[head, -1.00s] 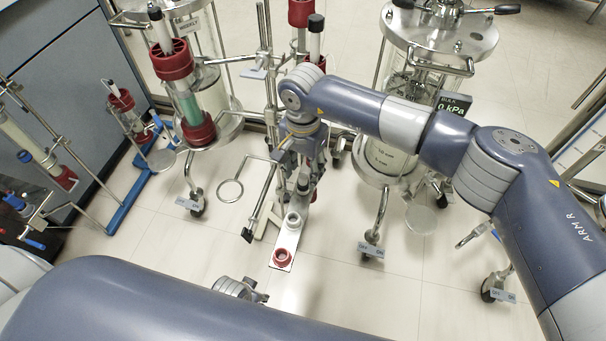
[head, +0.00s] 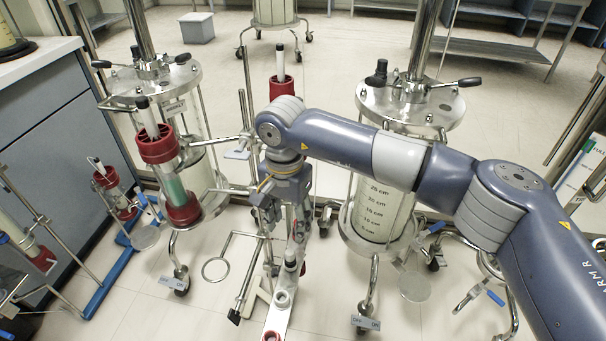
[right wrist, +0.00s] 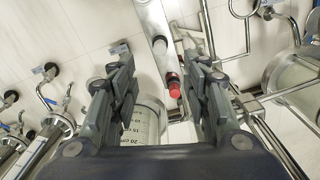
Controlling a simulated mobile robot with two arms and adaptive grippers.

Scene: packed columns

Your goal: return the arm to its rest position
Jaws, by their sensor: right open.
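My right arm (head: 400,160) reaches in from the right in the head view, with its wrist bent down near the middle. My right gripper (head: 290,240) points down at its end, above the narrow metal stand base (head: 278,318). In the right wrist view, the fingers of my right gripper (right wrist: 160,65) are apart. A red-tipped part (right wrist: 174,88) and the stand's strip (right wrist: 152,22) show beyond the gap between them. Nothing is clearly held. Part of the stand is hidden behind the gripper in the head view. My left gripper is not in view.
A red-capped column (head: 158,145) stands left of my wrist, before a clear vessel (head: 195,115). Another clear vessel (head: 378,210), with a metal lid (head: 410,103), stands close under my forearm. A ring on a rod (head: 215,269) lies low at left. Open floor (head: 330,75) shows behind.

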